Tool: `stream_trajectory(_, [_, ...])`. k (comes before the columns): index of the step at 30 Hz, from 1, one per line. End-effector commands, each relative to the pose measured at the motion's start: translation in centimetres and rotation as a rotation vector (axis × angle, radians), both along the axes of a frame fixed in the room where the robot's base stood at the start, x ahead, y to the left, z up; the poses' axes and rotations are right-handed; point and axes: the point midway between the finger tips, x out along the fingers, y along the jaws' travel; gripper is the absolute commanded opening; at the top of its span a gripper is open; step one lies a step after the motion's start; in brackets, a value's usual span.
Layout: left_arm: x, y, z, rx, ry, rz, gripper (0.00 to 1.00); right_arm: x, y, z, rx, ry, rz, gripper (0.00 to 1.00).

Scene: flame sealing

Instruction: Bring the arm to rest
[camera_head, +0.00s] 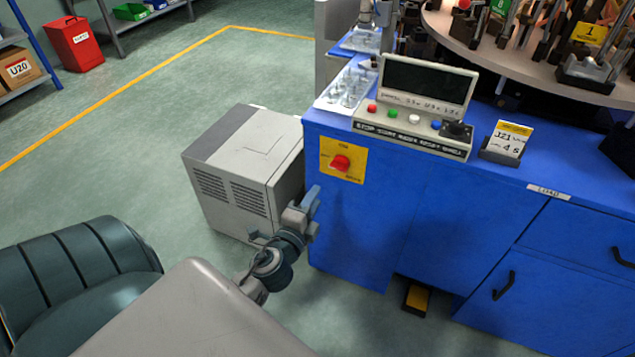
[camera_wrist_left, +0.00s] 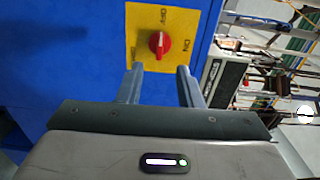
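My left gripper (camera_head: 312,210) hangs in front of the blue machine cabinet, below and left of its red rotary switch (camera_head: 341,163). In the left wrist view the two fingers of the left gripper (camera_wrist_left: 160,69) are spread apart with nothing between them. The red switch (camera_wrist_left: 159,43) shows just beyond the fingertips, on a yellow plate (camera_wrist_left: 136,20) marked OFF and ON. The fingers appear clear of the switch. Its exact setting is hard to read. My right gripper is not in either view.
A grey box unit (camera_head: 232,170) stands on the floor left of the blue cabinet (camera_head: 365,225). A button panel (camera_head: 418,105) and a small sign (camera_head: 509,139) stand on the cabinet top. A round turntable (camera_head: 480,38) is behind. Open floor (camera_head: 110,150) lies to the left.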

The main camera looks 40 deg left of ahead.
Motion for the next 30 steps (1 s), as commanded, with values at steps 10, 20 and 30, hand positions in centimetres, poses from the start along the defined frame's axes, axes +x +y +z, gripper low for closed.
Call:
stream_trajectory(10, [-0.1, 0.0, 0.0, 0.000, 0.000, 0.000, 0.33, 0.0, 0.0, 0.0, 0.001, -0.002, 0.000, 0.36])
stream_trajectory(20, [-0.9, 0.4, -0.4, -0.096, 0.019, 0.046, 0.33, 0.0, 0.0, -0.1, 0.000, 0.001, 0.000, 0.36])
stream_trajectory(30, [-9.8, -1.0, -6.5, -0.878, 0.311, 0.413, 0.33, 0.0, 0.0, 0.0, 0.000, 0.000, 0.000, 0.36])
